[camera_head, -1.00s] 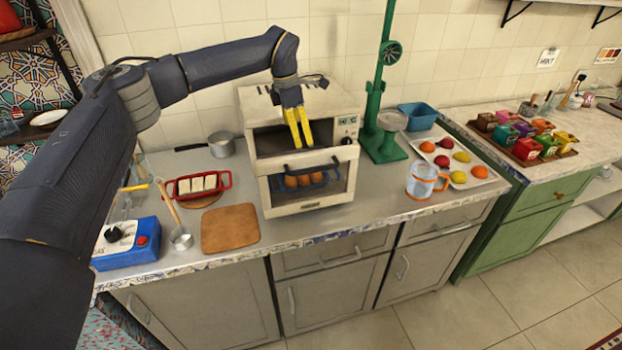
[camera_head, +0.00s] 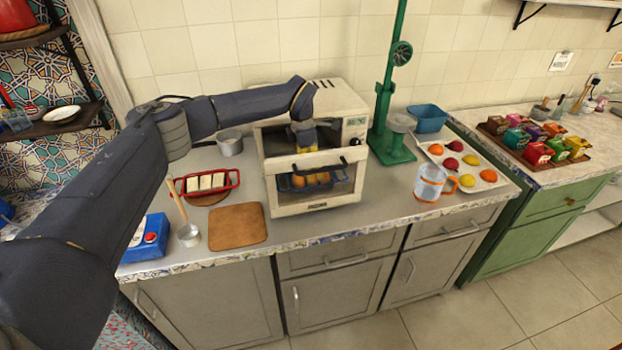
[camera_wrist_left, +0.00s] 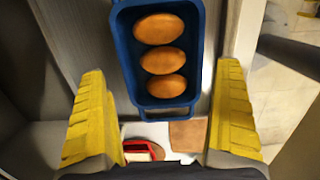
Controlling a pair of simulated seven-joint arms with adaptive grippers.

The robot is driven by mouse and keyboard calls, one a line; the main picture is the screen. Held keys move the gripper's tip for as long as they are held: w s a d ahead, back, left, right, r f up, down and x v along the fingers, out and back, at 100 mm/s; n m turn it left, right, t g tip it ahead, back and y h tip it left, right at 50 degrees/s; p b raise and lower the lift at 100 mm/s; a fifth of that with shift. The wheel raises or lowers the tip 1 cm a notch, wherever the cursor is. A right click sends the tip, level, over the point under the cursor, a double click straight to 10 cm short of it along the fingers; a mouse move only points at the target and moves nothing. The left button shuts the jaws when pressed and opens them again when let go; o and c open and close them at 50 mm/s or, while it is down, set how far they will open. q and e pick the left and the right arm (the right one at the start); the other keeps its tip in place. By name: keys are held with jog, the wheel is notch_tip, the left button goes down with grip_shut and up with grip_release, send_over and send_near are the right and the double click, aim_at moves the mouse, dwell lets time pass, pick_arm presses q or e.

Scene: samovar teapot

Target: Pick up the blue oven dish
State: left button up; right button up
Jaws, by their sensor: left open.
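The blue oven dish (camera_head: 316,186) is inside the white oven (camera_head: 315,204), seen through its door window in the head view. In the left wrist view the dish (camera_wrist_left: 124,50) shows from above, holding 3 orange-brown oval items, with a loop handle at its near end. My left gripper (camera_head: 304,140) reaches down into the oven's upper opening, behind the door panel and above the dish. In the wrist view its yellow fingers (camera_wrist_left: 162,85) are wide apart, one on each side of the dish's near end, touching nothing I can make out. My right gripper is not in view.
The oven door stands upright before the dish. Left are a red dish (camera_head: 232,185) with white blocks, a pot (camera_head: 230,145), a wooden board (camera_head: 237,228) and a ladle (camera_head: 189,236). Right are a green stand (camera_head: 390,150), a glass jug (camera_head: 428,184) and a blue bin (camera_head: 427,122).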

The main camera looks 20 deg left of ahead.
pick_arm(q)
jog(key=shift+w+d+f, duration=0.1)
jog(key=shift+d+f, duration=0.1)
jog(key=shift+f, duration=1.2)
jog(key=shift+d+f, duration=0.15)
jog(key=shift+f, duration=1.2)
jog(key=shift+r, duration=0.1)
jog(key=c, duration=1.2)
